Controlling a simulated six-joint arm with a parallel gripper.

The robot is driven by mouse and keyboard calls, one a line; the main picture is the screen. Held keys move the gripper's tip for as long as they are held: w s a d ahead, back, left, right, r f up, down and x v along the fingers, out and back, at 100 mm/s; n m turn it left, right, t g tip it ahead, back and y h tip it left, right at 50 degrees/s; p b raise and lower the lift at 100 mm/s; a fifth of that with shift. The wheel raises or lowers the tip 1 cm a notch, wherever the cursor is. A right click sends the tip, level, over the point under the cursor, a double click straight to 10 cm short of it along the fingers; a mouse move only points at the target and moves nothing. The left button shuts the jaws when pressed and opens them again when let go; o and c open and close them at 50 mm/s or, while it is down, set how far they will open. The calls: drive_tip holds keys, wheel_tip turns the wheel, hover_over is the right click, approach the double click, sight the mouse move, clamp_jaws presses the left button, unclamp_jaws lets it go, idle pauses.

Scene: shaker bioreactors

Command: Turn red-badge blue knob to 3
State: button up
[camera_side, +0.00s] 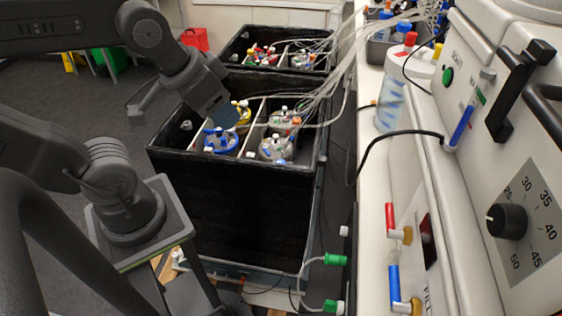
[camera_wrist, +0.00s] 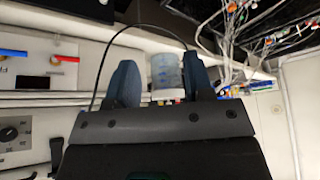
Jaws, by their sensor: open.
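I cannot pick out a blue knob with a red badge in either view. The one clear dial knob (camera_side: 507,221) is black, on a grey scale plate numbered about 25 to 50, on the white machine at the right. It also shows at the left edge of the wrist view (camera_wrist: 9,133). A red-handled tap (camera_side: 391,218) and a blue-handled tap (camera_side: 394,283) sit lower on the machine's front. My gripper (camera_wrist: 160,62) is open, its two dark fingers apart with nothing held between them. In the side view my arm's end is over the black box, away from the dial.
A black open box (camera_side: 235,200) holds several vessels with tubing, and another black box stands behind it. A clear bottle (camera_side: 391,105) stands on the white ledge; it shows beyond my fingers in the wrist view (camera_wrist: 167,72). A black cable loops before the machine, and black handles (camera_side: 515,90) protrude.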

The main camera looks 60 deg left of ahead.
drive_tip(key=shift+o, duration=0.7)
drive_tip(key=shift+w, duration=0.1)
drive_tip(key=m+g, duration=0.6)
drive_tip(key=m, duration=1.1)
hover_over(281, 162)
wheel_tip(281, 162, down, 22)
wheel_tip(281, 162, down, 13)
drive_tip(key=shift+r, duration=0.1)
drive_tip(key=shift+c, duration=0.4)
drive_tip(key=c, duration=0.9)
drive_tip(key=shift+o, duration=0.2)
